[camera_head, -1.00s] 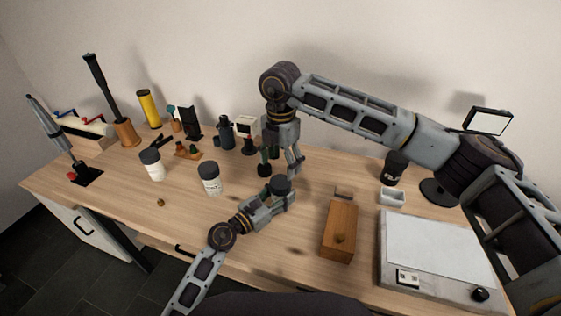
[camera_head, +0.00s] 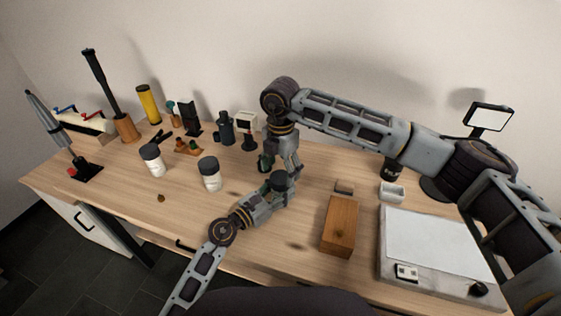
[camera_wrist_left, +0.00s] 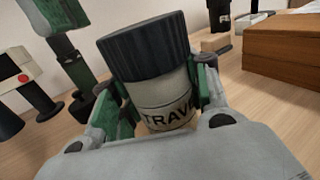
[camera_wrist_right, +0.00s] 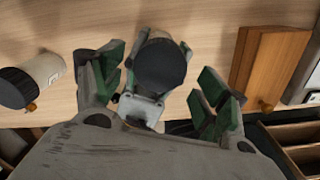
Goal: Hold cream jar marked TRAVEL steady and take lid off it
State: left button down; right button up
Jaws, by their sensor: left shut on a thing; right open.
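The cream jar marked TRAVEL (camera_wrist_left: 165,105) is white with a ribbed dark lid (camera_wrist_left: 147,47); its label shows in the left wrist view. My left gripper (camera_head: 278,186) is shut on the jar's body, with the lid free above its fingers. In the right wrist view the lid (camera_wrist_right: 160,64) appears from above. My right gripper (camera_wrist_right: 165,85) is open, its green-padded fingers spread on either side of the lid, apart from it. In the head view the right gripper (camera_head: 282,168) hangs just above and behind the jar.
Two other white jars with dark lids, one far left (camera_head: 153,160) and one nearer (camera_head: 210,174), stand left of my left gripper. A wooden box (camera_head: 340,225) lies to the right, beside a grey-framed white board (camera_head: 435,245). Bottles and small tools line the back.

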aim_at(281, 177)
jog(key=shift+f, duration=1.75)
jog(key=shift+c, duration=0.2)
jog(key=c, duration=1)
jog(key=shift+n, duration=0.3)
